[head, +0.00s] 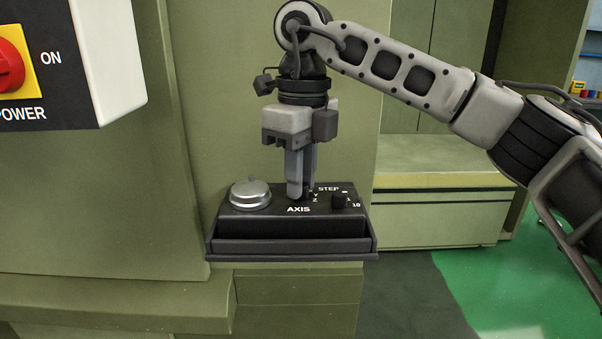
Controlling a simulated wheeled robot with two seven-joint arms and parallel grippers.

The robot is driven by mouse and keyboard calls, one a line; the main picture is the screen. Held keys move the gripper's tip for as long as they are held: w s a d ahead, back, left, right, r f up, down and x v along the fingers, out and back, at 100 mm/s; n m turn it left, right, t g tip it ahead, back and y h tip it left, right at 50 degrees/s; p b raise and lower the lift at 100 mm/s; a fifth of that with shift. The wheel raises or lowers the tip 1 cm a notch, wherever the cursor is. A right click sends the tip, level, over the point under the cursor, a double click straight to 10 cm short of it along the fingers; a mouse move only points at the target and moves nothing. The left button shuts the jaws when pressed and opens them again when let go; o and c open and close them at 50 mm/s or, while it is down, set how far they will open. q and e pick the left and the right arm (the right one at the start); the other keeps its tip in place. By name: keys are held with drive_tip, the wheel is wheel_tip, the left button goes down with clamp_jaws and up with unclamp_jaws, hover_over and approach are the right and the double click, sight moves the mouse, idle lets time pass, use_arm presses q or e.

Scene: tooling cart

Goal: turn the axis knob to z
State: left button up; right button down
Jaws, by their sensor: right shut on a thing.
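A black control box (291,246) is mounted on the green machine front. Its top carries a silver dial (250,193) at the left, the AXIS label in the middle and a black STEP knob (341,200) at the right. My right gripper (298,194) points straight down at the spot just above the AXIS label, its fingers shut on the axis knob. The fingers hide that knob, so its pointer cannot be seen. The letters Y and Z show just right of the fingers. My left gripper is not in view.
A white power box with a red switch (8,65) on a yellow plate hangs at the upper left. The STEP knob and silver dial stand close on either side of my fingers. A green ledge (440,180) lies behind at the right; green floor (500,290) is open at the lower right.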

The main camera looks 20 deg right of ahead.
drive_tip(key=m, duration=0.6)
drive_tip(key=m+b, duration=0.1)
drive_tip(key=m, duration=0.5)
drive_tip(key=m+b, duration=0.1)
drive_tip(key=m, duration=0.4)
drive_tip(key=shift+d+m+t+b, duration=0.1)
drive_tip(key=shift+m+t+b, duration=0.2)
drive_tip(key=shift+m+b, duration=0.1)
drive_tip(key=m, duration=0.3)
drive_tip(key=shift+s+b, duration=0.1)
drive_tip(key=shift+b, duration=0.25)
drive_tip(key=shift+m+b, duration=0.3)
drive_tip(key=shift+m, duration=1.1)
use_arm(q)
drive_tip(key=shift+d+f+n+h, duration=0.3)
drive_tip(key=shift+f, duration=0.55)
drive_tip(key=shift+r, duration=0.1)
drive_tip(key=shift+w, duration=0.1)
